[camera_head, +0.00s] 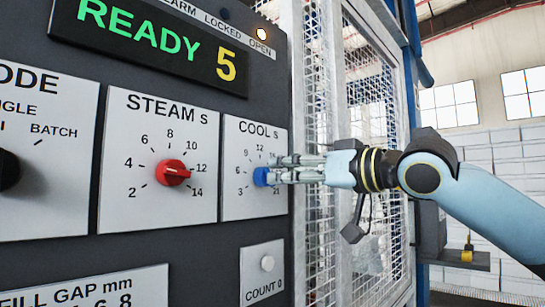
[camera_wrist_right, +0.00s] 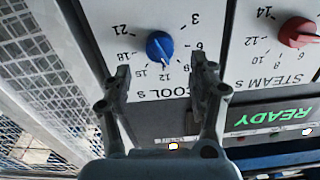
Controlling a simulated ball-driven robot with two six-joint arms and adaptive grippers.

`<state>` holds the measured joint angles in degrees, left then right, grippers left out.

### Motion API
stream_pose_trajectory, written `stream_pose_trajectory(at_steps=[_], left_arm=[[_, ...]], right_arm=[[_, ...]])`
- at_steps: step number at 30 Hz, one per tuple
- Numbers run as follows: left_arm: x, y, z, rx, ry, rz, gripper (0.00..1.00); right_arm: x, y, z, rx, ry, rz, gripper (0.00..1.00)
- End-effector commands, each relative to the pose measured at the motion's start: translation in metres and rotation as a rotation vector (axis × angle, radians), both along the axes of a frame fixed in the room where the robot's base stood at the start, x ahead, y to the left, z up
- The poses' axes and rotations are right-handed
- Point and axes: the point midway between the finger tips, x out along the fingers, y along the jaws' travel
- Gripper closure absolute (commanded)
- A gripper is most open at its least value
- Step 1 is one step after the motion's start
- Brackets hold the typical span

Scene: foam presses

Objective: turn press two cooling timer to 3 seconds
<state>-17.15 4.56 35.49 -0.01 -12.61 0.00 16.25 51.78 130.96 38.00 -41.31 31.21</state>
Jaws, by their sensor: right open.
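The COOL s panel (camera_head: 232,208) has a blue knob (camera_head: 261,176) and a scale from 3 to 21. In the right wrist view the picture is upside down, and the blue knob (camera_wrist_right: 159,46) has its pale pointer mark towards the 12. My right gripper (camera_head: 284,168) comes in from the right, with its fingertips close to the blue knob. In the wrist view this gripper (camera_wrist_right: 160,76) is open, its fingers apart on either side of the dial and no grip on the knob. Contact cannot be told. My left gripper is out of view.
A STEAM s panel with a red knob (camera_head: 172,173) is left of the COOL panel. The display (camera_head: 150,42) above reads READY 5. White mesh guarding (camera_head: 318,90) stands right of the panel, behind my arm.

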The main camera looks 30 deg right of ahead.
Motion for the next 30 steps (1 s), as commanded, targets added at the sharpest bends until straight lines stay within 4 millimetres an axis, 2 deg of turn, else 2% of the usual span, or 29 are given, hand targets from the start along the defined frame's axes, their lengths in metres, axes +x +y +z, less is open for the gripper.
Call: stream_pose_trajectory(at_steps=[6, 12, 25, 30], left_arm=[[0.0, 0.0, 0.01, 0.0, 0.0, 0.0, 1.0], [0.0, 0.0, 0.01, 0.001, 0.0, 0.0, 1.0], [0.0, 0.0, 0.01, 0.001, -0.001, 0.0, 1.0], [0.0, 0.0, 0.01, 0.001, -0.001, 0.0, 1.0]], right_arm=[[0.023, 0.008, 0.002, 0.009, -0.001, 0.001, 0.4], [0.042, 0.013, 0.0, 0.006, -0.001, -0.002, 0.4], [0.049, 0.016, 0.0, -0.001, 0.0, -0.001, 0.4], [0.049, 0.016, 0.0, 0.0, 0.0, -0.001, 0.61]])
